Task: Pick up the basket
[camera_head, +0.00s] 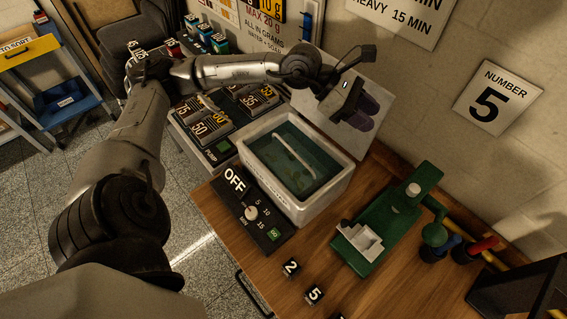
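The basket (294,153) shows mainly as a pale curved handle inside the white tank (322,197). Its body is hard to make out in the dark green liquid. My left arm reaches in from the left, across the back of the bench. My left gripper (356,82) is above and behind the tank, near its back right corner. Its two dark fingers are spread apart with nothing seen between them. It is apart from the basket handle. My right gripper is not in view.
A black control panel (250,213) marked OFF is at the tank's front. A green device (391,220) with a small white tray stands to the right. Numbered black blocks (291,267) lie in front. Display units (210,127) stand left of the tank. A wall is behind.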

